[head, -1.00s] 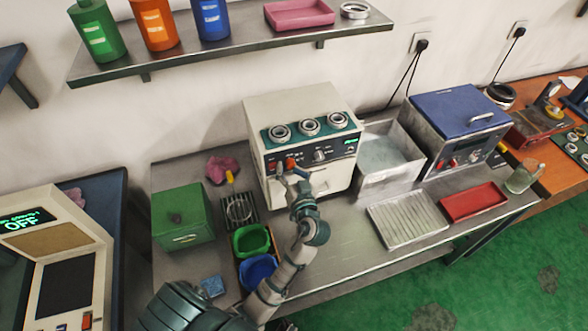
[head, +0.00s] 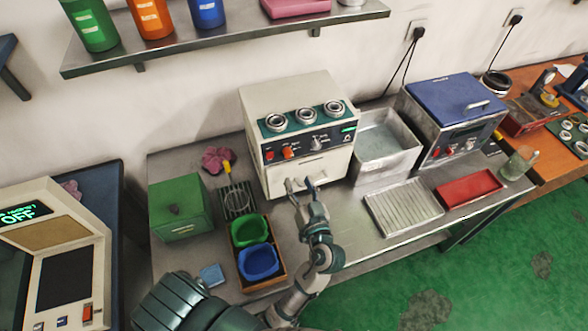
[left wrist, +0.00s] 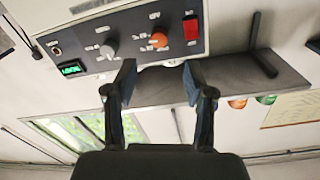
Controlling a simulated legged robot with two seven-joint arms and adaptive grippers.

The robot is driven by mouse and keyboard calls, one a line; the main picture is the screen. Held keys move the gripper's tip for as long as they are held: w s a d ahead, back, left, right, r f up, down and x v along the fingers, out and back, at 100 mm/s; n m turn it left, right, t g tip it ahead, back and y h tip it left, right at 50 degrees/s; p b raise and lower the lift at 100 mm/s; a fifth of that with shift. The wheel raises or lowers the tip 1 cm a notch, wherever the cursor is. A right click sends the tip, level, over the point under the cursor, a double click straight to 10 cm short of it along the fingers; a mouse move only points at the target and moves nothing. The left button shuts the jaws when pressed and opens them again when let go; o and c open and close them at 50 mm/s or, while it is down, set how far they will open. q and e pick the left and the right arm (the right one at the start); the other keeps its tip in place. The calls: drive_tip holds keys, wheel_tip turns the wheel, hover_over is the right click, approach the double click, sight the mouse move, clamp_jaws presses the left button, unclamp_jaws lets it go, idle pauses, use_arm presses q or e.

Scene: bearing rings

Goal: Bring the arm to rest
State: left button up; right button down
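My left gripper (head: 300,186) is open and empty in the head view, just in front of the lower front of the cream machine (head: 295,100). Its two fingers stand apart in the left wrist view (left wrist: 158,85), with nothing between them. Behind them that view shows the machine's dark control panel (left wrist: 125,38) with an orange knob, a grey knob, a red switch and a small green display. My left arm (head: 320,250) reaches up over the bench from the bottom of the head view. My right gripper is not in view.
The metal bench (head: 345,220) holds a green box (head: 180,208), green (head: 249,230) and blue (head: 258,262) bins, a slotted tray (head: 403,206), a red tray (head: 468,187), a steel basin (head: 385,150) and a blue-lidded unit (head: 455,105). A shelf (head: 225,45) with bottles hangs above.

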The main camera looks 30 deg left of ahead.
use_arm(q)
drive_tip(key=shift+v, duration=1.3)
drive_tip(key=shift+w+a, duration=0.1)
drive_tip(key=shift+w, duration=0.05)
